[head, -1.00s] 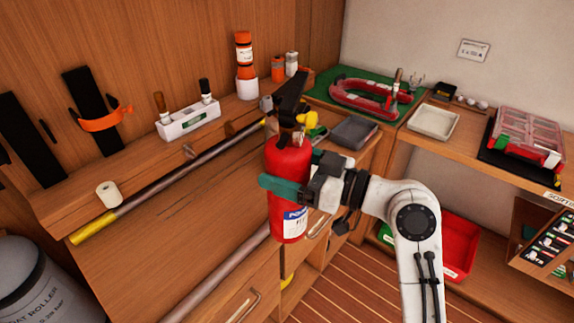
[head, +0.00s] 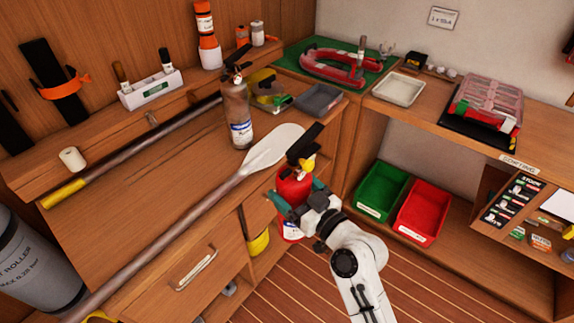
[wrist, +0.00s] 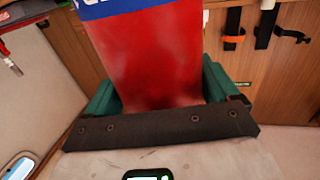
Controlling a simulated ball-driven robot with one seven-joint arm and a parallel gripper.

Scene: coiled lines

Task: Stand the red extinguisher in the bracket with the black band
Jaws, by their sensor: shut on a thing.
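The red extinguisher (head: 296,186) is upright in the head view, beside the right front edge of the bench. My gripper (head: 298,197) is shut around its body with green fingers. The wrist view shows its red body (wrist: 150,60) between the fingers (wrist: 160,95), with part of a blue and white label. The bracket with the black band (head: 12,128) is on the wood wall, cut off by the head view's left edge; a dark bracket also shows in the wrist view (wrist: 266,28). A similar bracket with an orange band (head: 62,88) is to its right.
A grey-brown extinguisher (head: 238,118) stands on the bench, by a paddle (head: 262,152) lying across it. A long pole (head: 140,145), a white roll (head: 72,160) and a white holder (head: 152,92) are behind. A grey cylinder (head: 35,270) stands at left.

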